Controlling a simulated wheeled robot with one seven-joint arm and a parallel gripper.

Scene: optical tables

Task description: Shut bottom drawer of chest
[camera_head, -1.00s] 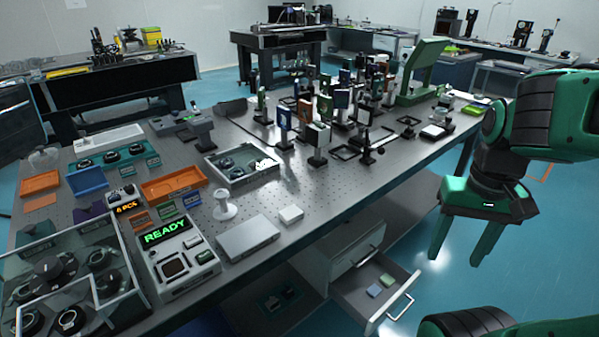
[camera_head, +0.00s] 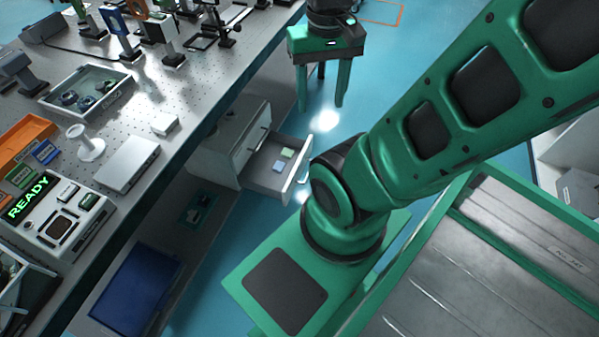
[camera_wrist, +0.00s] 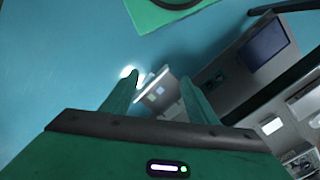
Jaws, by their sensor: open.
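The white chest (camera_head: 228,140) stands under the optical table's edge in the head view. In the wrist view the open drawer (camera_wrist: 156,92) appears between the spread fingers (camera_wrist: 160,104), some distance off.
The optical table (camera_head: 215,75) bears optics, trays and a box reading READY (camera_head: 55,215). A low shelf with a blue panel (camera_head: 135,285) lies beneath. My own base fills the lower right. Blue floor (camera_head: 375,110) is clear around the drawer's front.

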